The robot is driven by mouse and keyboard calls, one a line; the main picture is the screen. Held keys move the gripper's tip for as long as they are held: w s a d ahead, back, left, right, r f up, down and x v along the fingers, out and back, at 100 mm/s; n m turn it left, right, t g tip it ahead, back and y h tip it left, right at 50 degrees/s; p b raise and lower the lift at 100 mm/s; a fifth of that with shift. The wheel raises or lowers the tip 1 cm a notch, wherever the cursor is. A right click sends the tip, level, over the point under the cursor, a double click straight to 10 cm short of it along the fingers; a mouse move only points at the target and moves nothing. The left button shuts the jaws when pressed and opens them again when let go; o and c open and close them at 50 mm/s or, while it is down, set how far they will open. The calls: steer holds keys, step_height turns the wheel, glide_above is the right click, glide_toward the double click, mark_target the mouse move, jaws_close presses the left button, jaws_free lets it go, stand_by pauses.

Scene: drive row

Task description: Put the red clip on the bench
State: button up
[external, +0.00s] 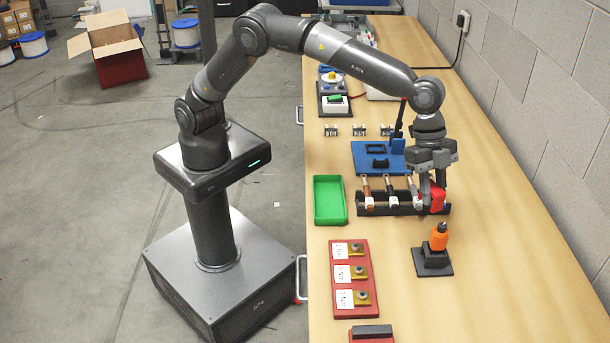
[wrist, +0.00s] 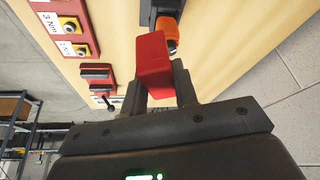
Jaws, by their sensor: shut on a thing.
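The red clip (external: 437,199) is held between the fingers of my gripper (external: 432,188), at the right end of a black rack (external: 404,210) on the bench (external: 510,270). In the wrist view the clip (wrist: 152,62) is a red block between the two dark fingers (wrist: 160,85). My gripper points down and is shut on it. I cannot tell whether the clip touches the rack or how high it is above the bench. The fingers hide part of the clip.
An orange-topped tool in a black stand (external: 434,260) is close in front of the clip. The bench's right side is clear, along a block wall (external: 560,110).

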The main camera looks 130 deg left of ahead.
steer(key=s+a+n+y, duration=0.1)
steer(key=s+a+n, duration=0.4)
steer(key=a, duration=1.1)
steer(key=s+a+n+y, duration=0.2)
steer(key=s+a, duration=0.5)
steer(key=a, duration=0.8)
steer(key=s+a+n+y, duration=0.2)
steer(key=s+a+n, duration=0.4)
steer(key=s+a, duration=1.3)
steer(key=shift+g, duration=0.4)
steer(key=s+a+f, duration=0.1)
steer(key=a+f, duration=0.2)
steer(key=f, duration=0.1)
steer(key=s+a+f, duration=0.2)
steer(key=a+f, duration=0.1)
steer(key=f, duration=0.1)
steer(key=s+a+f, duration=0.2)
steer(key=a+f, duration=0.2)
steer(key=shift+s+a, duration=0.1)
steer(key=shift+f, duration=2)
